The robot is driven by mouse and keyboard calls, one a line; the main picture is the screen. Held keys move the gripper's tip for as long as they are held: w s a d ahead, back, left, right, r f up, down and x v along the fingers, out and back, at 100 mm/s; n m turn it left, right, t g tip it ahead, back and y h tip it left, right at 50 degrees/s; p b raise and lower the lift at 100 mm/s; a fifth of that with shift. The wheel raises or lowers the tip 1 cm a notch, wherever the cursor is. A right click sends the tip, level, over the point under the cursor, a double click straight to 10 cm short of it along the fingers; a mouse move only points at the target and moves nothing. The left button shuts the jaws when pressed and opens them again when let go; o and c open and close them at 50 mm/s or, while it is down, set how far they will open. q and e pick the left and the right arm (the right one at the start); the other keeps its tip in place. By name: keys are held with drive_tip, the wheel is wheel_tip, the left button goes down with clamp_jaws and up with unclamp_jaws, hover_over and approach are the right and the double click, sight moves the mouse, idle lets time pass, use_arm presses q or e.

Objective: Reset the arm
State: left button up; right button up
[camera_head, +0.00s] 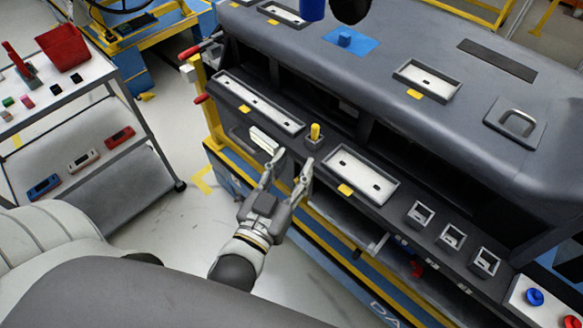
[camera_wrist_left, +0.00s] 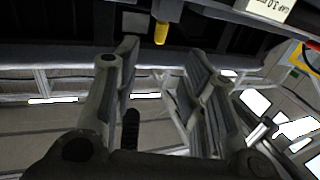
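My left gripper (camera_head: 291,162) is in front of the dark grey dashboard module (camera_head: 400,55), near its front ledge. Its two fingers are apart with nothing visible between them. In the left wrist view the fingers of the left gripper (camera_wrist_left: 160,75) also stand apart and empty. A yellow knob (camera_head: 315,131) stands upright on the ledge just beyond the fingertips. The knob also shows in the wrist view (camera_wrist_left: 161,32), beyond the gap between the fingers. A pale rectangular piece (camera_head: 264,139) is on the ledge left of the fingertips. My right gripper is not seen.
A cart (camera_head: 150,150) at the left carries a red bin (camera_head: 63,47) and small coloured parts. Empty framed slots, such as a wide one (camera_head: 360,175), line the ledge. A blue button (camera_head: 535,297) is at the lower right. Floor is clear between cart and module.

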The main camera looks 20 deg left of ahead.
use_arm(q)
drive_tip(key=shift+f, duration=0.1)
idle(0.5)
drive_tip(key=s+d+f+m+g+h, duration=0.1)
drive_tip(key=s+f+g, duration=0.15)
drive_tip(key=f, duration=1.05)
drive_tip(key=s+d+f+g, duration=0.1)
drive_tip(key=s+f+g, duration=0.15)
drive_tip(key=f, duration=0.95)
drive_tip(key=s+d+f+m+g+h, duration=0.15)
drive_tip(key=f+g, duration=0.25)
drive_tip(key=f, duration=0.9)
drive_tip(key=s+a+f+g+y, duration=0.1)
drive_tip(key=s+a+f+g, duration=0.3)
drive_tip(key=s+f, duration=0.6)
drive_tip(key=s+a+f+g+y, duration=0.2)
drive_tip(key=s+a+f+g, duration=0.2)
drive_tip(key=s+a+f, duration=0.4)
drive_tip(key=s+f, duration=0.3)
drive_tip(key=s, duration=0.3)
drive_tip(key=shift+s+b, duration=0.3)
drive_tip(key=shift+s, duration=0.1)
